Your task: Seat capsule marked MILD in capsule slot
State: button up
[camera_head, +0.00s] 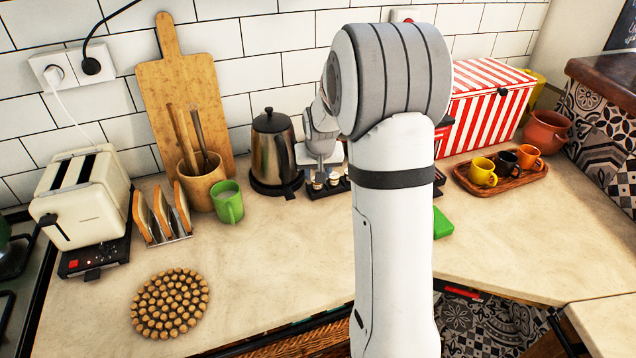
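My gripper (321,160) points down at the back of the counter, just right of the kettle. It is small in the view, and I cannot tell whether its fingers are open or shut or hold anything. Right below it, a black holder (318,193) carries a few small capsules (333,178) with pale tops. Their markings are too small to read, so I cannot pick out the one marked MILD. I cannot make out a capsule slot. My arm hides the counter right of the holder, where red and black parts of something show behind it.
A steel kettle (272,150) stands close left of my gripper. Further left are a green mug (228,203), a utensil pot (201,182), a toast rack (162,218) and a toaster (85,198). A wooden tray (527,183) with cups is at right. The front counter is mostly clear around a round trivet (169,303).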

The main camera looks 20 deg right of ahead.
jog(key=x, duration=0.4)
jog(key=shift+w+d+p, duration=0.1)
jog(key=shift+w+p, duration=0.05)
jog(key=shift+p, duration=0.15)
jog(key=c, duration=0.6)
